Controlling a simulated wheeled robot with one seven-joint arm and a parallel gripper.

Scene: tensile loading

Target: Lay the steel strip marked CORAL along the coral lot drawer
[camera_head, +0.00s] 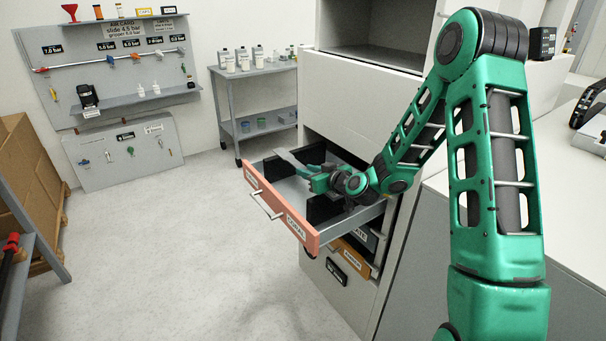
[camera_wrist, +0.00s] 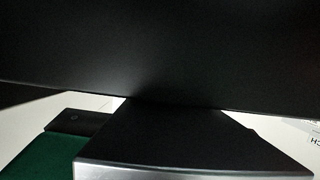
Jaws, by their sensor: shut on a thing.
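The coral lot drawer (camera_head: 273,207) is pulled out of the cabinet in the head view. Its coral front bears a CORAL label and a handle. My gripper (camera_head: 317,180) is over the drawer, shut on a flat grey steel strip (camera_head: 291,160). The strip sticks out from the jaws toward the drawer's far left side. Its marking cannot be read. I cannot tell whether the strip touches the drawer. The wrist view is mostly filled by dark surfaces, with a silvery edge at the bottom; the jaws cannot be made out there.
Black upright pieces (camera_head: 322,208) stand inside the drawer, close to my gripper. A white counter (camera_head: 575,220) stands at right. A trolley (camera_head: 255,100) with bottles stands behind.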

